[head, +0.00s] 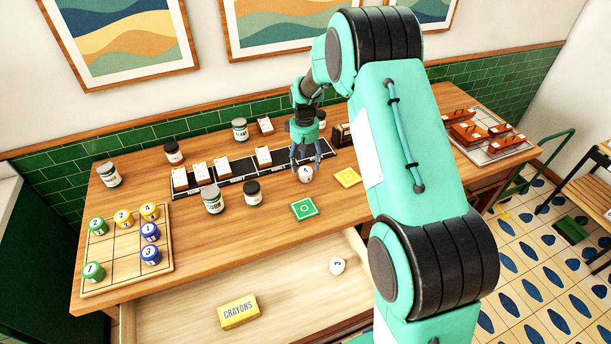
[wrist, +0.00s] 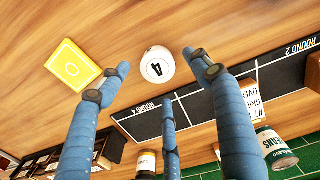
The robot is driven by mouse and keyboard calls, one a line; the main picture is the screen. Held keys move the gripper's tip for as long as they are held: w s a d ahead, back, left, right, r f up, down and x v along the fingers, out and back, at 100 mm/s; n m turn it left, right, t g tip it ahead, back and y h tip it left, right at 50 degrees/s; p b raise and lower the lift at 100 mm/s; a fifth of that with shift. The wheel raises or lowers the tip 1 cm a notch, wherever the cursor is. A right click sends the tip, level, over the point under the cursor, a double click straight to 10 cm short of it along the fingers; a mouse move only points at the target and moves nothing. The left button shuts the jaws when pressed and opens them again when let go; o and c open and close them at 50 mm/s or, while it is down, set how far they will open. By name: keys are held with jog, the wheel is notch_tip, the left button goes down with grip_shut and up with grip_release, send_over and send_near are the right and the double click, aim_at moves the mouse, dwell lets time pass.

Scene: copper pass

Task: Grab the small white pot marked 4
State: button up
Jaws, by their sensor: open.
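The small white pot marked 4 (wrist: 157,66) stands on the wooden table just beside the edge of a black strip. It also shows in the head view (head: 306,174), below my gripper. My gripper (head: 308,162) has three blue fingers and is open. In the wrist view the fingers (wrist: 160,76) are spread, with the pot in the gap beyond their tips and no finger seen gripping it.
A yellow card (head: 347,178) and a green card (head: 304,209) lie near the pot. The black strip (head: 236,168) holds white cards, with jars around it. Another white pot (head: 337,266) and a crayons box (head: 239,311) are in the open drawer. A board (head: 126,240) holds coloured pots.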

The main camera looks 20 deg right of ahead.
aim_at(305, 170)
jog(key=shift+d+f+b, duration=0.1)
jog(key=shift+f+b, duration=0.4)
jog(key=shift+f, duration=2.1)
jog(key=shift+c, duration=0.5)
jog(key=c, duration=1.2)
